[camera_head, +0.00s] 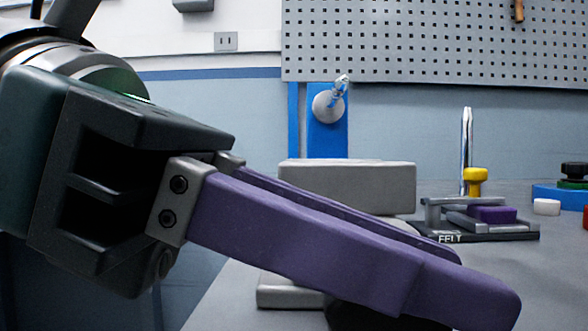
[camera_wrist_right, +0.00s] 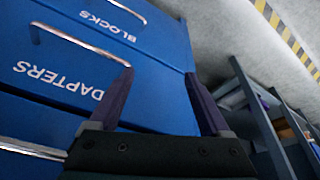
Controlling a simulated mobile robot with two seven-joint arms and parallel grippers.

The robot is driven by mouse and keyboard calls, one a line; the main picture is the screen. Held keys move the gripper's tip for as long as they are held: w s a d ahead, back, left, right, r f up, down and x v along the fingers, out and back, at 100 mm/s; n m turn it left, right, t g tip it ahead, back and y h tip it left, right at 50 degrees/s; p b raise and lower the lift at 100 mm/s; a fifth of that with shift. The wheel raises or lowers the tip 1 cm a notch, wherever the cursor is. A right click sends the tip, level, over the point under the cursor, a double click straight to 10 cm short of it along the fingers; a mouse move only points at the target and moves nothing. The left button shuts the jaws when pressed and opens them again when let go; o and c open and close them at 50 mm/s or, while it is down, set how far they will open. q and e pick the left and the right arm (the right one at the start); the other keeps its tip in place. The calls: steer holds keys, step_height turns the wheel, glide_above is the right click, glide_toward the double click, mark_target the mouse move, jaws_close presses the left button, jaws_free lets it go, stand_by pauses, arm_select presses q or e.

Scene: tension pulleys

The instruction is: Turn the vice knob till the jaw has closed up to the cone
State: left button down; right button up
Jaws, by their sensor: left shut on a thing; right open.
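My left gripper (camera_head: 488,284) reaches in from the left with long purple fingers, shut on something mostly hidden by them. A dark rounded part (camera_head: 372,319), probably the vice knob, shows just under the fingers at the bottom edge. A grey block (camera_head: 347,187) behind the fingers and a grey piece (camera_head: 288,293) below them look like parts of the vice. The fingers cover the space between, so the jaw gap cannot be seen. I cannot make out the cone. My right gripper (camera_wrist_right: 160,88) is open and empty in the right wrist view, in front of blue drawers.
Right of the vice, a small fixture marked FELT (camera_head: 449,239) carries a purple block (camera_head: 492,214). A yellow knob (camera_head: 476,180) and a pointed metal rod (camera_head: 467,150) stand by it. Blue drawers (camera_wrist_right: 70,85) with metal handles fill much of the right wrist view.

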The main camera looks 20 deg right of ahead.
arm_select(q)
steer(key=y+p, duration=0.1)
steer(key=t+y+p, duration=0.1)
steer(key=y, duration=0.1)
steer(key=shift+d+r+y+p, duration=0.1)
steer(key=shift+d+y+p, duration=0.2)
steer(key=shift+s+d+f+t+y+p, duration=0.1)
steer(key=shift+f+t+y+p, duration=0.2)
steer(key=shift+y, duration=0.55)
steer(key=shift+d+f+t+y+p, duration=0.15)
steer(key=shift+t+y+p, duration=0.1)
steer(key=shift+y, duration=0.6)
arm_select(e)
steer(key=shift+r, duration=2.3)
arm_select(q)
steer(key=shift+a, duration=0.1)
steer(key=c, duration=0.7)
jaws_free()
steer(key=p+v, duration=0.1)
steer(key=v, duration=0.9)
arm_select(e)
steer(key=shift+r, duration=0.75)
steer(key=shift+c, duration=0.2)
